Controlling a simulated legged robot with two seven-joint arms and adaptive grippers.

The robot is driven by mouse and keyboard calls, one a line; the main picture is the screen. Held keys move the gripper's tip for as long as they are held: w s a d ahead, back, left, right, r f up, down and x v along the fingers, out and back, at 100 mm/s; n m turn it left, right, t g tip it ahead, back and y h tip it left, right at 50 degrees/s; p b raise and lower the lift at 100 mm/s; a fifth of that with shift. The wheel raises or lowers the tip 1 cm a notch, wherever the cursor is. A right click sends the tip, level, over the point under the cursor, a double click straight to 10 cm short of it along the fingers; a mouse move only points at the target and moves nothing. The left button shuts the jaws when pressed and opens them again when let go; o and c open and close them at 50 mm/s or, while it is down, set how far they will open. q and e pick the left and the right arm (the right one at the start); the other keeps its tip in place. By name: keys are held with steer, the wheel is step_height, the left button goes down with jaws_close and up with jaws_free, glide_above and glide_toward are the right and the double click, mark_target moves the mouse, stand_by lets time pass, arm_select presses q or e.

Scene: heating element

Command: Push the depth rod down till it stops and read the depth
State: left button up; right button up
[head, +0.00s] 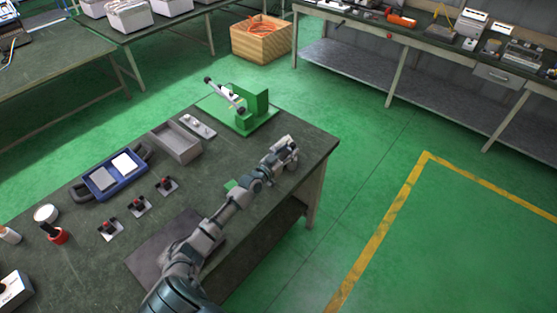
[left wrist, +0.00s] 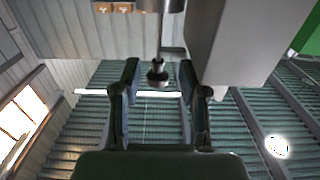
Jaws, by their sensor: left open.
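A green fixture (head: 255,103) stands on the far right part of the bench, with a slanted silver tube (head: 225,94) with dark ends on it. My left gripper (head: 288,146) is in front and to the right of the fixture, above the bench near its right edge. In the left wrist view my left gripper (left wrist: 160,88) is open, fingers apart. A thin metal rod with a dark knob (left wrist: 157,74) shows between the fingertips in that picture; I cannot tell its distance or whether it is the depth rod. A pale grey block (left wrist: 235,42) is beside it. No depth reading is legible.
The bench (head: 90,258) holds a grey open box (head: 177,142), a small plate with a rod (head: 197,126), a blue handled device (head: 108,176) and several red-knobbed parts (head: 139,204). A dark mat (head: 150,250) lies by my arm. Green floor (head: 350,200) is clear at right.

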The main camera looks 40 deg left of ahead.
arm_select(q)
steer(key=s, duration=0.9)
steer(key=shift+s+a, duration=0.15)
steer(key=shift+a, duration=0.25)
